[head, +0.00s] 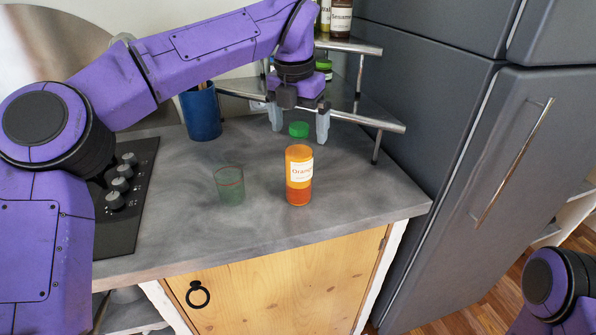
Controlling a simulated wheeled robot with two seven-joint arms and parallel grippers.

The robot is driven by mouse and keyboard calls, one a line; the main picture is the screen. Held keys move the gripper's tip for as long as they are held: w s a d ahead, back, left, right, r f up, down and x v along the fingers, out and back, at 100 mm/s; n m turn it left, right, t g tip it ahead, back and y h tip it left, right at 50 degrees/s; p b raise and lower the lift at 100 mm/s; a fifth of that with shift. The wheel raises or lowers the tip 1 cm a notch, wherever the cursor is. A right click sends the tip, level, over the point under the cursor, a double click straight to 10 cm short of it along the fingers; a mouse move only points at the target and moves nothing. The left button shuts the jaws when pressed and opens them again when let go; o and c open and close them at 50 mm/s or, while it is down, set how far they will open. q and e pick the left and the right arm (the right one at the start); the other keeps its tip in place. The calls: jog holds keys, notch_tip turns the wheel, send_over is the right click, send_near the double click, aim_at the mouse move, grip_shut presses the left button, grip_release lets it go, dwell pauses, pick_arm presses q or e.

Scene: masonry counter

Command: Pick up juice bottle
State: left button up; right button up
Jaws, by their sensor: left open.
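The juice bottle (299,176) stands upright on the grey counter. It is orange with a white label reading "Orange". A green cap (299,130) shows just behind and above it; I cannot tell whether it sits on the bottle or on something behind. My left gripper (299,132) points down above and behind the bottle's body, its two grey fingers apart on either side of the green cap. It is open and holds nothing. My right gripper is out of view; only part of my right arm shows at the lower right.
A green-tinted glass (230,186) stands left of the bottle. A blue utensil cup (201,112) and a metal-railed shelf (362,112) with jars are behind. A stove with knobs (121,184) is at left, a grey fridge (480,150) at right. The counter's front right is clear.

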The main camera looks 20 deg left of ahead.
aim_at(300, 142)
pick_arm(q)
jog(key=f, duration=0.1)
jog(key=w+f, duration=0.1)
jog(key=f, duration=0.1)
jog(key=w+f, duration=0.1)
jog(key=f, duration=0.1)
jog(key=shift+w+a+f, duration=0.2)
jog(key=shift+f, duration=0.2)
jog(key=shift+s+r, duration=0.2)
jog(key=shift+s, duration=0.2)
jog(key=shift+w+f, duration=0.1)
grip_shut()
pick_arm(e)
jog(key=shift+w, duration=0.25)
